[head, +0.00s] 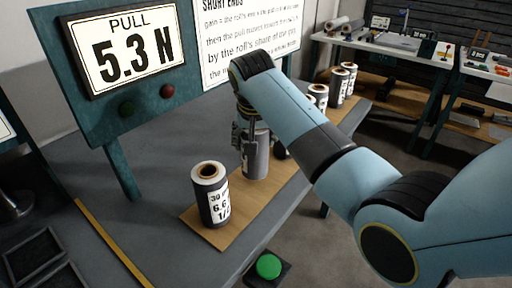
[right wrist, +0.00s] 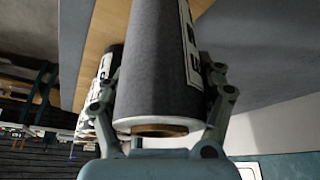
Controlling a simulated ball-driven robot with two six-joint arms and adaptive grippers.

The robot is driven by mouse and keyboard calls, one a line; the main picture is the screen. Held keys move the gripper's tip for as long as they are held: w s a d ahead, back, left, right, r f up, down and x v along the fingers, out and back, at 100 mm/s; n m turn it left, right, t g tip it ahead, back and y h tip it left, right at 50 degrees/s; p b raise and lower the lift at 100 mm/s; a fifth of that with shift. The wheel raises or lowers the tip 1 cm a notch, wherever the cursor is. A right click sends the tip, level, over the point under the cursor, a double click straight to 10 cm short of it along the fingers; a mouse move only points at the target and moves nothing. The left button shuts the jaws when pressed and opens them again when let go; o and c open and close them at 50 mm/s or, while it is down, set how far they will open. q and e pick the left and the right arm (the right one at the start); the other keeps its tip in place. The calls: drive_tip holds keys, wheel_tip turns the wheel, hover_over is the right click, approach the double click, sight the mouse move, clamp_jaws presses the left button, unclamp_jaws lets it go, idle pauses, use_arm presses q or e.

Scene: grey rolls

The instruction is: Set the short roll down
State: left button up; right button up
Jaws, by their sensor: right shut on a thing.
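A grey roll (head: 257,158) with a white label is in my right gripper (head: 246,143), upright over the wooden board (head: 225,234). I cannot tell whether its base touches the board. In the right wrist view the same roll (right wrist: 160,60) fills the middle, its brown core end toward the camera, with the fingers of my right gripper (right wrist: 162,92) closed on both sides. Another grey roll (head: 211,196), with a large printed label, stands upright on the board in front and to the left. My left gripper is not in view.
Several more rolls (head: 337,88) stand farther back along the board, partly behind my right arm. A teal panel with a "PULL 5.3 N" display (head: 125,45) rises at the left. A green button (head: 269,266) sits at the front.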

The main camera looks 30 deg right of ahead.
wheel_tip(320, 180, down, 3)
drive_tip(key=shift+r, duration=0.15)
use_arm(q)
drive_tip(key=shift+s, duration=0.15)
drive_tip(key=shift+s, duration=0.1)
use_arm(e)
drive_tip(key=o, duration=1.4)
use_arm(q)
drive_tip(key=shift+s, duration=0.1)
use_arm(e)
drive_tip(key=shift+o, duration=0.2)
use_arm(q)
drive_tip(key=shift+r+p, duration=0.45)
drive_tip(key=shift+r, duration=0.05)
use_arm(e)
drive_tip(key=v, duration=1.2)
drive_tip(key=shift+s+d, duration=0.1)
drive_tip(key=shift+d, duration=0.05)
